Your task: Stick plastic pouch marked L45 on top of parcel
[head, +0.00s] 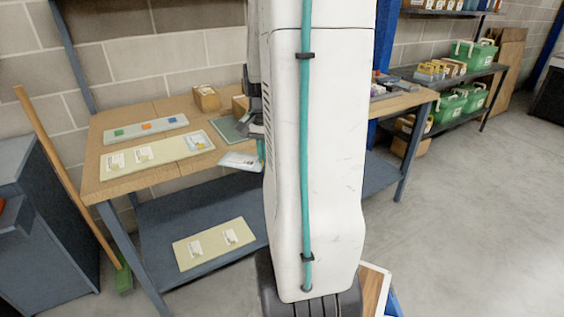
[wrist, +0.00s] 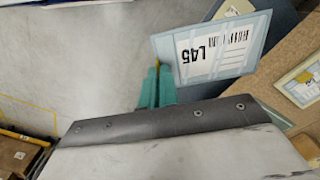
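The plastic pouch marked L45 (wrist: 210,52) is clear with a pale blue border and a white label. In the wrist view it lies at the tips of my teal fingers (wrist: 156,82), which are close together at its edge. In the head view a white pouch (head: 240,160) juts out past the table's front edge beside my gripper (head: 261,150), which my arm partly hides. Two small brown boxes, one at the back (head: 206,98) and one nearer my arm (head: 240,105), stand on the table. I cannot tell which box is the parcel.
The wooden table (head: 105,185) holds a cream board (head: 120,172) with labels and a grey strip (head: 115,146) with coloured squares. Another cream board (head: 213,250) lies on the lower shelf. A broom (head: 65,175) leans at left. Floor at right is clear.

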